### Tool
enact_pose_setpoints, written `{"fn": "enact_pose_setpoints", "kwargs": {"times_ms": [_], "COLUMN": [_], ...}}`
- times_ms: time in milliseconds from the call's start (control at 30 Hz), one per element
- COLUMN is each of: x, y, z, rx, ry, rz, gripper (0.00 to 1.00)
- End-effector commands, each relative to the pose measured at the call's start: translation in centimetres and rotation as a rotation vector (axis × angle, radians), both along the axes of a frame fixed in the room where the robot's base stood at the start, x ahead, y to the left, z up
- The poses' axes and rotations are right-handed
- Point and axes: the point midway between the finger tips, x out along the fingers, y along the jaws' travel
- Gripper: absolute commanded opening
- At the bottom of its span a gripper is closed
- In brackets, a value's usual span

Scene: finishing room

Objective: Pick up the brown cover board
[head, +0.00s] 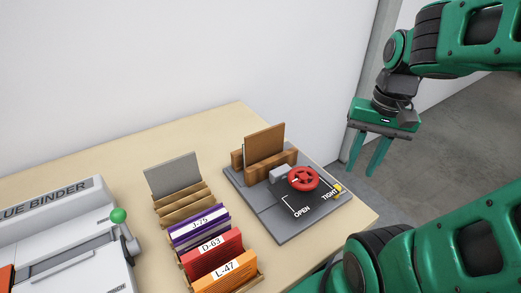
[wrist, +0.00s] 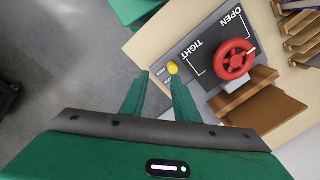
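The brown cover board (head: 265,141) stands upright between the two wooden jaws (head: 283,163) of a grey press (head: 292,222). It also shows in the wrist view (wrist: 272,108), at the right, beside a wooden jaw (wrist: 238,92). A red handwheel (head: 303,178) sits in front of the jaws, near the printed words OPEN and TIGHT. My gripper (head: 362,171) is open and empty. It hangs to the right of the press, past the table edge and apart from the board. In the wrist view my fingertips (wrist: 158,78) show a gap over the floor and press corner.
A wooden rack left of the press holds a grey board (head: 172,175) and labelled purple, red and orange books (head: 226,270). A glue binder (head: 60,235) with a green-knobbed lever is at the far left. The table back (head: 140,150) is bare. A yellow knob (head: 338,189) is at the press corner.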

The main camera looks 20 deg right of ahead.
Motion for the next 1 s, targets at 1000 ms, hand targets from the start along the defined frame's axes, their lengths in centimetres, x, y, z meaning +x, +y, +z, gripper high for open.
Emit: {"fn": "enact_pose_setpoints", "kwargs": {"times_ms": [1000], "x": [20.8], "y": [12.4], "z": [8.9], "rx": [0.294], "ry": [0.255], "rz": [-0.679], "gripper": [0.28]}}
